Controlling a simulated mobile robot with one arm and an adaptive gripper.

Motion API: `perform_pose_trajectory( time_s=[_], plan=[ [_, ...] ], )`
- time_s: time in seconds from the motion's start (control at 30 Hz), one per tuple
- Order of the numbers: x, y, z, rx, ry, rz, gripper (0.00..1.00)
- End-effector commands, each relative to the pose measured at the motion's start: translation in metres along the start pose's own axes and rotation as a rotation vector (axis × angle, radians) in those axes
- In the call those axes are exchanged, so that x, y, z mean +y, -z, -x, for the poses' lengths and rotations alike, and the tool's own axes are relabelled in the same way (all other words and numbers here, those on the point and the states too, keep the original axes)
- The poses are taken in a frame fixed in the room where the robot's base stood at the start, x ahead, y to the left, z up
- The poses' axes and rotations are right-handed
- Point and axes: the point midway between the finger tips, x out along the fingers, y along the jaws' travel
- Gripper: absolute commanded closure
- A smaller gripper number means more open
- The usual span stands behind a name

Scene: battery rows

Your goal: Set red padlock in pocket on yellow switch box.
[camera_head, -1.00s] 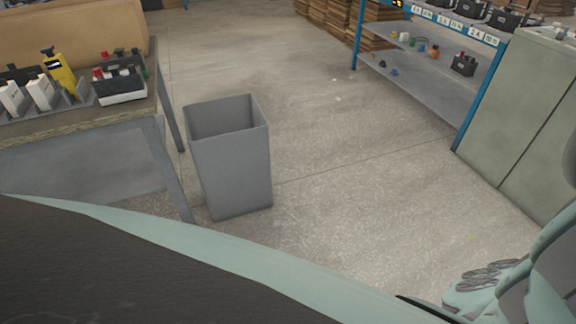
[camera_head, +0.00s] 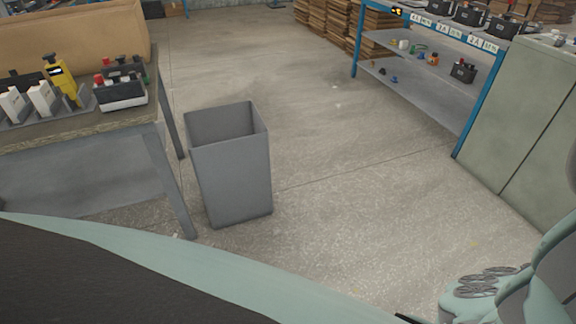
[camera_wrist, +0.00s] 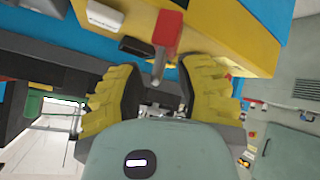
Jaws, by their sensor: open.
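In the wrist view, a red piece with a thin grey metal part below it, which looks like the red padlock (camera_wrist: 168,32), is against the yellow switch box (camera_wrist: 215,32). I cannot tell whether it sits in a pocket. A dark slot (camera_wrist: 137,47) and a white label (camera_wrist: 104,17) are beside it. My gripper (camera_wrist: 158,95) is open, its two ridged yellow fingers apart. The grey metal end reaches down toward the gap between them; the red body is beyond the tips. Neither padlock nor switch box is clear in the head view.
A grey bin (camera_head: 232,180) stands on open floor. A blue shelf rack (camera_head: 420,82) and a green-grey cabinet (camera_head: 525,120) are at right.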

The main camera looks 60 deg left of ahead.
Motion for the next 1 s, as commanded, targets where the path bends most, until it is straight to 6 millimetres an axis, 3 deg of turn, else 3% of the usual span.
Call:
perform_pose_trajectory(
  time_s=[0.37,1.0],
  plan=[
    [-0.001,0.003,0.01,0.005,0.003,0.004,0.66],
    [0.0,0.004,0.102,0.008,0.004,0.003,0.66]
  ],
)
